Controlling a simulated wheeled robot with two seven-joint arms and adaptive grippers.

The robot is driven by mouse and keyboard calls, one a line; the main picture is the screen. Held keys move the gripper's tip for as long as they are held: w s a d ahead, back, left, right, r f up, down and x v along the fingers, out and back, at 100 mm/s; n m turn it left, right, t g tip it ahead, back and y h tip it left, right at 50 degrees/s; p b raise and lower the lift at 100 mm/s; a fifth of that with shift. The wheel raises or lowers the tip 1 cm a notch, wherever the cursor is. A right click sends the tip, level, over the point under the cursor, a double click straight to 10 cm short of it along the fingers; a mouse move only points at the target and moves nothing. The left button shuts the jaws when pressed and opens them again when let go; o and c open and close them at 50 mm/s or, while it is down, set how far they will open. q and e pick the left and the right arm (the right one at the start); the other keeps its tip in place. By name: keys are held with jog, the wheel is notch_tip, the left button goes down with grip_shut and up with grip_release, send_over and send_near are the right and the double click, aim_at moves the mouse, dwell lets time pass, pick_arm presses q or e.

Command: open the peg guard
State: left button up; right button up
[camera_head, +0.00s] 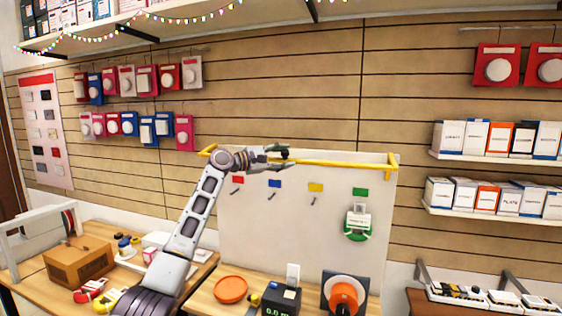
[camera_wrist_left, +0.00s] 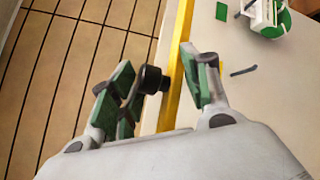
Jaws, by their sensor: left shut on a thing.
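The peg guard (camera_head: 345,164) is a yellow bar running across the top of a white board (camera_head: 290,235), with a yellow bracket at each end. It also shows in the left wrist view (camera_wrist_left: 178,35), passing between my fingers. My left gripper (camera_head: 281,155) is at the middle of the bar. Below the bar, pegs sit under red, blue, yellow and green labels. A green and white item (camera_head: 358,222) hangs under the green label. My right gripper is not in view.
A table below the board holds an orange dish (camera_head: 230,290), a dark device with a display (camera_head: 282,299) and an orange-centred disc (camera_head: 345,290). A cardboard box (camera_head: 78,262) stands at the left. White shelves with boxes (camera_head: 495,141) are at the right.

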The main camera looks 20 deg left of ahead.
aim_at(285, 150)
pick_arm(q)
jog(key=shift+w+d+r+n+g+y, duration=0.1)
jog(key=shift+w+r+n+g+y, duration=0.15)
jog(key=shift+r, duration=0.35)
jog(key=shift+w+d+r+n+g+y, duration=0.15)
jog(key=shift+w+r, duration=0.15)
jog(key=shift+r, duration=0.3)
jog(key=shift+a+r, duration=0.1)
jog(key=shift+r, duration=0.15)
jog(key=o, duration=1)
jog(key=shift+w, duration=0.15)
jog(key=shift+d, duration=0.2)
jog(key=shift+f, duration=0.2)
jog(key=shift+a, duration=0.1)
